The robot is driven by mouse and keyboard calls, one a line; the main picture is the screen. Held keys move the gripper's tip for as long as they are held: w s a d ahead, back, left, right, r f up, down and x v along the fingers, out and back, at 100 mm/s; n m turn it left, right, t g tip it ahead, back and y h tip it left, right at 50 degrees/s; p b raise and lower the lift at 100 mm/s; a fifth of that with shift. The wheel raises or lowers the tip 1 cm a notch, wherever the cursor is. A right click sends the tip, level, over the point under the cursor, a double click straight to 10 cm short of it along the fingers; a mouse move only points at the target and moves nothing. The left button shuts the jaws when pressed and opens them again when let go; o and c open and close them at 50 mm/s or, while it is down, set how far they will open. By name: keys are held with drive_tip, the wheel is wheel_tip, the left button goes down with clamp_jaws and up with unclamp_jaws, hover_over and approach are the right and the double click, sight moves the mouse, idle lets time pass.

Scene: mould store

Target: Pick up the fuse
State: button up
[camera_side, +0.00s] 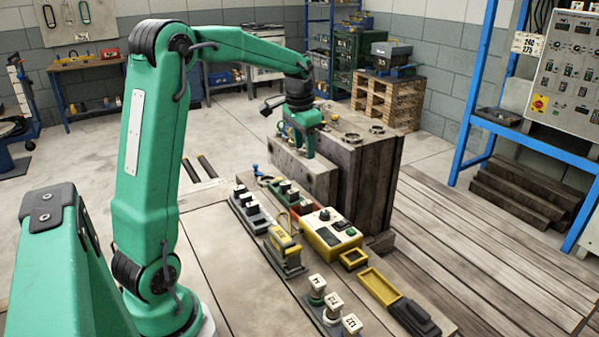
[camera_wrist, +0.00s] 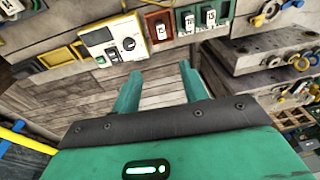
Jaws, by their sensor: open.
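No single part stands out clearly as the fuse. Small block-shaped, fuse-like parts with pale labels sit in a green holder and a red holder; in the wrist view one labelled block (camera_wrist: 161,29) is in the red holder and another (camera_wrist: 189,22) in the green one. In the side view, labelled pieces (camera_side: 333,302) stand at the front of the bench, and dark blocks (camera_side: 250,207) sit in a grey holder. My gripper (camera_side: 300,150) is above the grey block at the bench's far end, apart from these parts. In the wrist view its jaws (camera_wrist: 160,84) are open and empty.
A yellow device with a dial (camera_side: 326,234) stands beside the holders. A yellow upright unit (camera_side: 284,250) and an open yellow tray (camera_side: 379,287) are nearby. A tall worn block (camera_side: 362,180) stands close to my gripper. Bare bench top (camera_side: 225,250) lies at left.

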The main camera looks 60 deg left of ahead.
drive_tip(key=g, duration=0.2)
hover_over(285, 183)
drive_tip(key=shift+h, duration=0.4)
drive_tip(key=f, duration=1)
drive_tip(key=shift+w+f, duration=0.25)
drive_tip(key=shift+f, duration=0.1)
drive_tip(key=shift+s+f, duration=0.15)
drive_tip(key=shift+f, duration=1.8)
drive_tip(key=shift+s+f, duration=0.1)
drive_tip(key=shift+f, duration=1.85)
drive_tip(key=shift+c, duration=0.4)
clamp_jaws()
